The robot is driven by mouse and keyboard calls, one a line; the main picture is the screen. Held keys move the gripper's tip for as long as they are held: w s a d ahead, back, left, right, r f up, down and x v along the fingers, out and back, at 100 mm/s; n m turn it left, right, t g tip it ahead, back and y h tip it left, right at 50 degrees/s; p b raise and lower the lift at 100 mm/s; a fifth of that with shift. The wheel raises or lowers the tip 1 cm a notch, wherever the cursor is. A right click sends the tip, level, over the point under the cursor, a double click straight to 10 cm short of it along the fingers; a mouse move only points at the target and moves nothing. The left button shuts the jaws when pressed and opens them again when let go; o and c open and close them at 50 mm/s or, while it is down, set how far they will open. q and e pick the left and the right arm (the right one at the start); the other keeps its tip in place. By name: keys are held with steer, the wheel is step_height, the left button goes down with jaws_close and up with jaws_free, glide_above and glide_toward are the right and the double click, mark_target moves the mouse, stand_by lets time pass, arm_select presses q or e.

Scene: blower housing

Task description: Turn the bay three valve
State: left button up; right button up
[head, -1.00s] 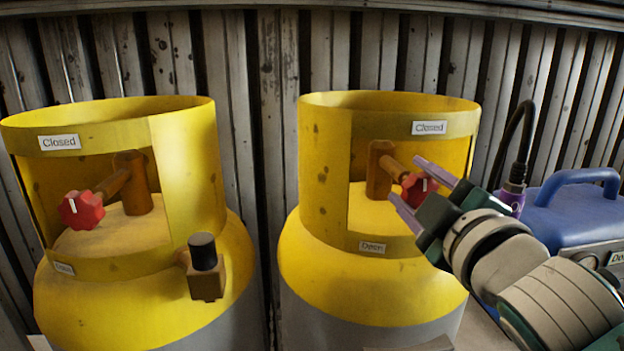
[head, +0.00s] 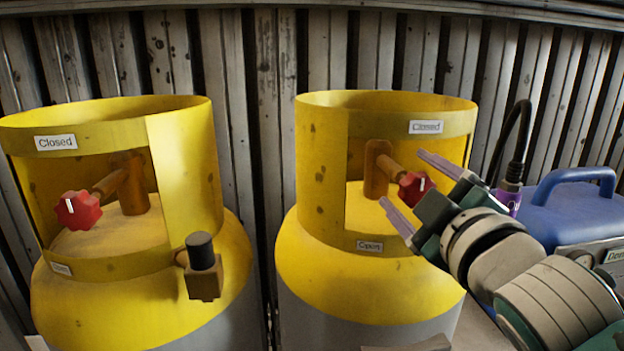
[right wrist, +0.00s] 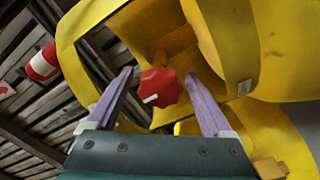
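A red valve knob (head: 415,189) with a white mark sits on a brown stem inside the collar of the right yellow cylinder (head: 325,255). The collar has a "Closed" label (head: 426,127) above and an "Open" label (head: 369,246) below. My right gripper (head: 402,178) is open, with its purple fingers on either side of the knob in the picture. In the right wrist view, the knob (right wrist: 160,87) shows between the open fingers (right wrist: 158,74), with gaps on both sides. The white mark points to the lower left there. No bay number is readable. My left gripper is not in view.
A second yellow cylinder (head: 110,312) with its own red knob (head: 78,210) and a black-capped side fitting (head: 201,252) stands at the left. A blue case (head: 572,215) with a handle and a black cable (head: 524,130) is at the right. A ribbed wall stands behind.

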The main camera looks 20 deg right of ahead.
steer(key=shift+s+f, duration=0.1)
steer(key=shift+s, duration=0.15)
steer(key=b+v, duration=0.2)
steer(key=v, duration=0.7)
steer(key=shift+s+a, duration=0.15)
steer(key=shift+a, duration=0.05)
